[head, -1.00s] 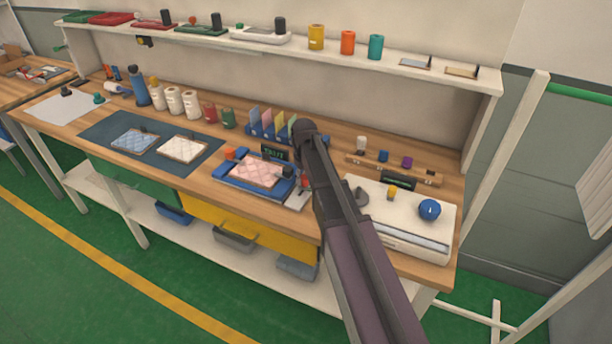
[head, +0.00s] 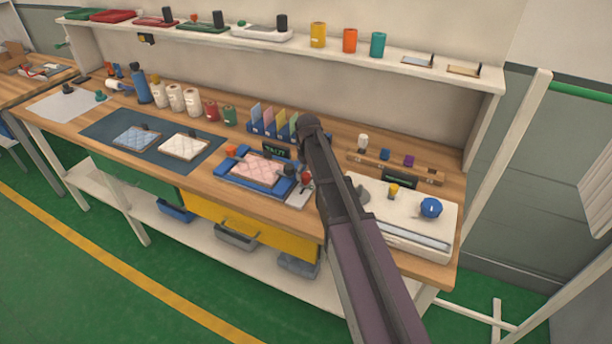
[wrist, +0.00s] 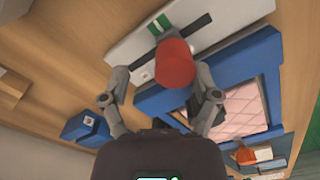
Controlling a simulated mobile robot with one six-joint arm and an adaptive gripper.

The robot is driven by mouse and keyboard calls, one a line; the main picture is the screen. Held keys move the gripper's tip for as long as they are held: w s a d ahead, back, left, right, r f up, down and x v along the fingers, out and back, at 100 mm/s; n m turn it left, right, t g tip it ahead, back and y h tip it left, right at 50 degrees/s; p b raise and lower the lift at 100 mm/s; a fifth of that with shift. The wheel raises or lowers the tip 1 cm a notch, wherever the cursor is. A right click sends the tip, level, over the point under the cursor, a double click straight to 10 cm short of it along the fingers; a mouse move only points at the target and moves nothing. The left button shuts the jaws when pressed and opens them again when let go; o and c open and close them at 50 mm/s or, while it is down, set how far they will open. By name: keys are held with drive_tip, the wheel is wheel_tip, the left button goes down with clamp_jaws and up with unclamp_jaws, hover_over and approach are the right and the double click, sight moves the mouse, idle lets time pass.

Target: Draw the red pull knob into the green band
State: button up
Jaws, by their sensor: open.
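The red pull knob (wrist: 175,64) is in the upper middle of the wrist view, between the tips of my open gripper (wrist: 161,82), with a gap on its left and little room on its right. I cannot tell whether a finger touches it. The knob stands over a pale plate with a dark slot. A small green band (wrist: 157,27) with white beside it lies on the plate just beyond the knob. In the head view the red knob (head: 306,177) shows just left of my arm, which hides most of the gripper there.
A blue tray with a pink quilted pad (head: 255,169) lies next to the plate. A white device with a blue knob (head: 430,207) stands to the right. A blue rack of coloured cards (head: 272,122) stands behind. A blue block (wrist: 85,127) is near my left finger.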

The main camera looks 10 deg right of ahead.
drive_tip(key=shift+w+d, duration=0.3)
drive_tip(key=shift+w, duration=0.25)
drive_tip(key=shift+w+d+r+p, duration=0.1)
drive_tip(key=shift+r+p, duration=0.25)
wheel_tip(320, 180, up, 13)
drive_tip(key=p, duration=1.3)
drive_tip(key=s+f+m+b, duration=0.2)
drive_tip(key=s+f+b, duration=0.3)
drive_tip(key=s, duration=0.7)
drive_tip(key=s+f+m+b, duration=0.2)
drive_tip(key=s+f+b, duration=0.3)
drive_tip(key=s, duration=0.8)
drive_tip(key=shift+s+d, duration=0.2)
drive_tip(key=shift+d, duration=0.25)
drive_tip(key=w+a+r+n+p, duration=0.1)
drive_tip(key=w+r+p, duration=0.4)
drive_tip(key=w, duration=0.7)
drive_tip(key=w+r+n+p, duration=0.3)
drive_tip(key=w+r+p, duration=0.2)
drive_tip(key=w, duration=0.7)
drive_tip(key=shift+a, duration=0.35)
drive_tip(key=shift+w+f, duration=0.1)
drive_tip(key=shift+f, duration=0.05)
